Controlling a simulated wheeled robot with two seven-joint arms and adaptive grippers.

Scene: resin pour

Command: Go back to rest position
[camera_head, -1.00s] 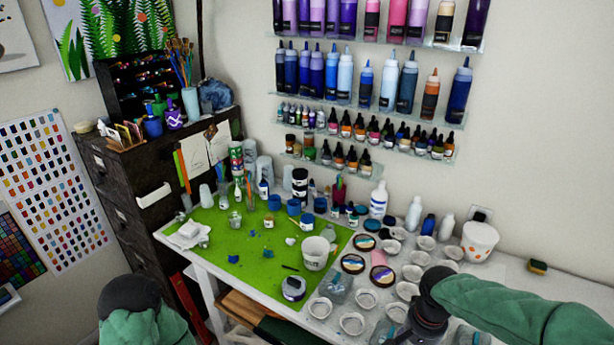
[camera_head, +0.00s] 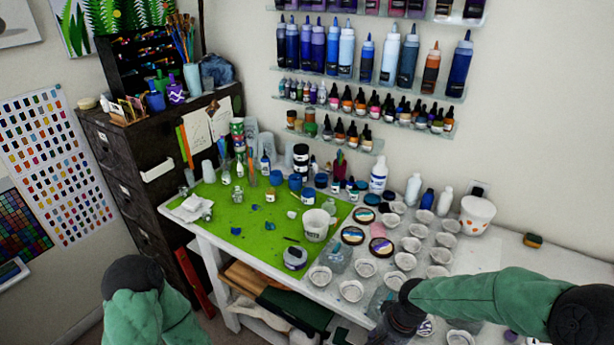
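My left arm, in a green sleeve, comes in at the lower left of the head view, in front of the dark cabinet. Its gripper is not visible. My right arm, also in a green sleeve, reaches in from the right edge. Its dark gripper (camera_head: 392,322) points down by the front edge of the white table (camera_head: 205,239), at the bottom of the view. Its fingertips are not clear, so I cannot tell whether it is open or shut.
A green mat (camera_head: 262,252) holds a white cup (camera_head: 316,225), a small grey jar (camera_head: 295,258) and several bottles. Several small white cups (camera_head: 351,291) stand close to my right gripper. A dark drawer cabinet (camera_head: 118,185) stands at left. Shelves of bottles hang above.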

